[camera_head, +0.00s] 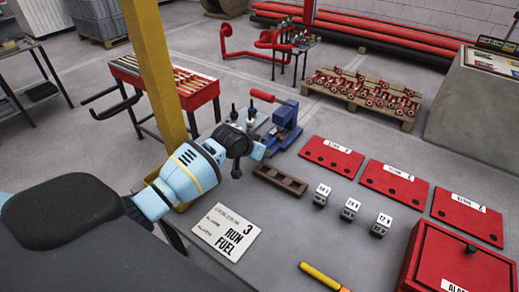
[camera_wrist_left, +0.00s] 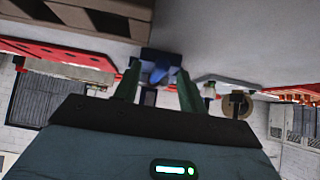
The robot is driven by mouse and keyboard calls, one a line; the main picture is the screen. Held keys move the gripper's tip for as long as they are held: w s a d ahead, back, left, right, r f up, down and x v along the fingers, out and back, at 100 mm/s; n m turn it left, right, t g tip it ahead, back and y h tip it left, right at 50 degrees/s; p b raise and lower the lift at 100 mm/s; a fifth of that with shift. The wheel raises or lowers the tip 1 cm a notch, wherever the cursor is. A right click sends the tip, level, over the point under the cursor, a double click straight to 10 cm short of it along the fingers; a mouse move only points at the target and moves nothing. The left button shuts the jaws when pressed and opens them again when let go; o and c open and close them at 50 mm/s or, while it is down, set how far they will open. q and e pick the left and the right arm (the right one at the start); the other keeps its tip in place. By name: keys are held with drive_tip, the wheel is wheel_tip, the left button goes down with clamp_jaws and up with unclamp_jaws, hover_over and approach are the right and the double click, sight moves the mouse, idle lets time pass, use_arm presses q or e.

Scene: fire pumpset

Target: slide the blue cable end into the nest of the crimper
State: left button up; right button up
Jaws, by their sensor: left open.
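The crimper (camera_head: 286,128) is a blue bench tool with a red lever handle (camera_head: 263,96), standing on the grey table. My left gripper (camera_head: 260,150) is close to its near left side, pointing at it. In the left wrist view the two green fingers of my left gripper (camera_wrist_left: 158,82) stand apart, with a blue body (camera_wrist_left: 160,58), likely the crimper, beyond and between them. I cannot make out the blue cable end or the crimper's nest clearly. Whether the fingers touch the crimper cannot be told. My right gripper is not in view.
A brown slotted block (camera_head: 280,180) lies just in front of the crimper. Small white blocks (camera_head: 350,209), red plates (camera_head: 332,154) and a red box (camera_head: 458,262) are to the right. A yellow post (camera_head: 156,70) rises behind my left arm. A sign card (camera_head: 226,232) lies nearer.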

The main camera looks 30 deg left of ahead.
use_arm(q)
drive_tip(key=p+v, duration=0.1)
drive_tip(key=v, duration=0.5)
drive_tip(key=shift+r, duration=0.3)
drive_tip(key=shift+s+a+r, duration=0.1)
drive_tip(key=shift+s+r, duration=0.2)
drive_tip(key=shift+s, duration=0.2)
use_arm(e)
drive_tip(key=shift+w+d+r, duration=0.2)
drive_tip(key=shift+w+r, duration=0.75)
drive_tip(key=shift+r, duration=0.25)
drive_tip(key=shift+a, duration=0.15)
use_arm(q)
drive_tip(key=shift+s+f, duration=0.1)
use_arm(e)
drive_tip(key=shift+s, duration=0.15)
